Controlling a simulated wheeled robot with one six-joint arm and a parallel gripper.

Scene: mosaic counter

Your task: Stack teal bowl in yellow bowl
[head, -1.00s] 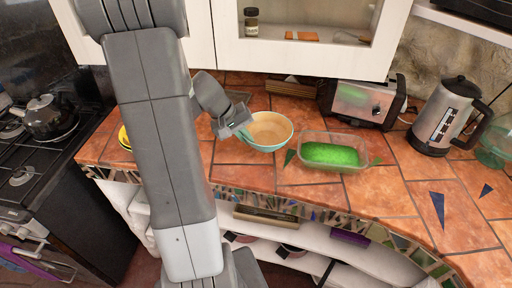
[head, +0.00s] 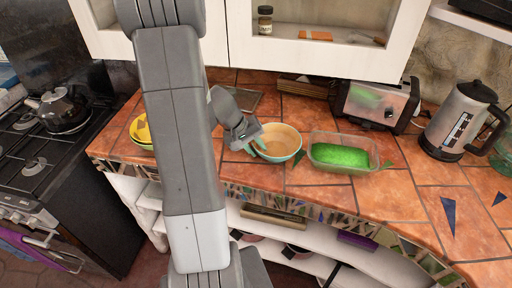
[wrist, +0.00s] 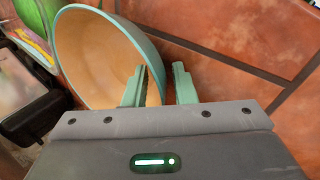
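The teal bowl (head: 278,151), teal outside and tan inside, is at the middle of the tiled counter, left of the green-filled container. My gripper (head: 256,141) is at its left side. I cannot tell whether the bowl's base touches the counter. The yellow bowl (head: 141,131) is at the counter's left end, partly hidden behind my arm.
A clear container with green contents (head: 341,157) stands right of the teal bowl. A toaster (head: 376,105) and a kettle (head: 457,120) stand further right. A stove with a black pot (head: 62,110) is at the left. Cabinets (head: 310,45) hang over the back of the counter.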

